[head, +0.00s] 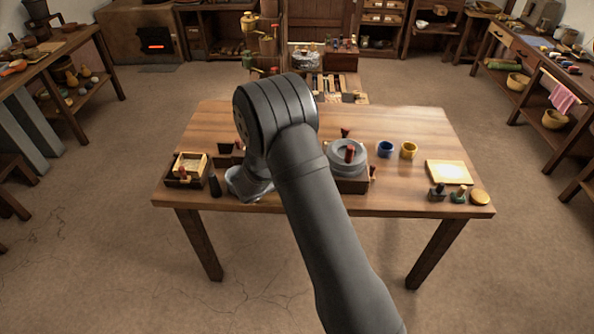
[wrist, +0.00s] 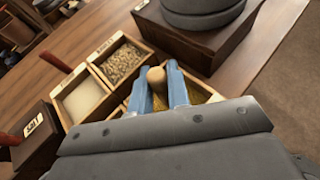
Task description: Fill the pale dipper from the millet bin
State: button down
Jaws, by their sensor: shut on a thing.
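In the wrist view, the blue fingers of my gripper (wrist: 160,88) are shut on a pale tan, round-ended handle (wrist: 157,75), which looks like the pale dipper's. The dipper's bowl is hidden behind the gripper body. The fingers are over the compartment of yellow grain, which looks like the millet bin (wrist: 200,92); how deep the dipper sits, I cannot tell. Next to it are a compartment of coarser tan grain (wrist: 122,62) and one of whitish meal (wrist: 82,103). In the head view, my arm hides the fingers and most of the bins.
The grey round quern (head: 347,158) stands on a dark box right of my arm. A dark box with a pale insert (head: 188,163) is at the table's left. Blue (head: 386,149) and yellow (head: 409,150) cups and a pale board (head: 448,172) are further right. The table's back is mostly clear.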

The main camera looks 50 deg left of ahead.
jog(key=shift+r, duration=4.05)
jog(key=w+d+r+m+h, duration=0.2)
jog(key=w+d+h, duration=0.1)
jog(key=w+d, duration=1)
jog(key=w+d+r+m+h, duration=0.1)
jog(key=w+d+m+h, duration=0.1)
jog(key=w+d, duration=1.05)
jog(key=d+r, duration=0.1)
jog(key=d, duration=2.7)
jog(key=shift+d+r+m+g, duration=0.3)
jog(key=shift+d, duration=0.1)
